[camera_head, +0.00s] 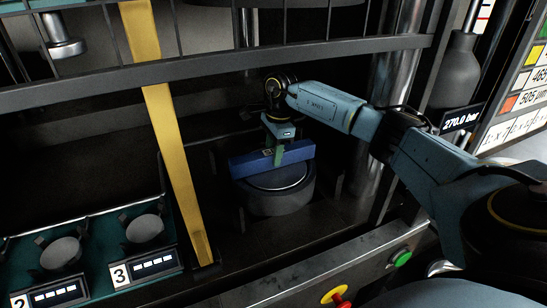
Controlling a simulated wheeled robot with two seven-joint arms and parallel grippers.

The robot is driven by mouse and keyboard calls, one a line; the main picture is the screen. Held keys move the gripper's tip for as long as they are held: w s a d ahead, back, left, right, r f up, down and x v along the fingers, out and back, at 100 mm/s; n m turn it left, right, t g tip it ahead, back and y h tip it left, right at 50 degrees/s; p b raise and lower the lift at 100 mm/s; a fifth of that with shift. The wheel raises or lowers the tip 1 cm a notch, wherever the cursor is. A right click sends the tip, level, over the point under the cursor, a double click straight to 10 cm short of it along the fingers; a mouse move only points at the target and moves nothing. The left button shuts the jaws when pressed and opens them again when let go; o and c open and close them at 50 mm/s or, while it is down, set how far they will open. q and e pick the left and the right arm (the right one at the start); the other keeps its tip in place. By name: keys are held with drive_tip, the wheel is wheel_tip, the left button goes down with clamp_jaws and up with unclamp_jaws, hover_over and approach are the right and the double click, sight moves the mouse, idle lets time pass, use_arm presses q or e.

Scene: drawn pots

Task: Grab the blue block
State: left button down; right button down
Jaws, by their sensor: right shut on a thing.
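The blue block (298,154) is a long bar, slightly tilted in the picture, in the middle of the head view. My right gripper (279,154) comes down on it from above and is shut on it near its middle. The block is at the far upper edge of a dark round pedestal (277,198) with a lighter disc on top; I cannot tell whether it touches it. The fingers hide a small part of the block. My left gripper is not in view.
A dark horizontal rail (200,69) and a yellow upright bar (178,150) frame the opening. Numbered holders with round grey pieces (145,228) stand at the lower left. A front ledge carries a green button (401,258) and a red knob (341,301). A grey cylinder (455,75) stands at the right.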

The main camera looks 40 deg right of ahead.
wheel_tip(320, 180, up, 10)
drive_tip(key=shift+r, duration=0.15)
idle(0.5)
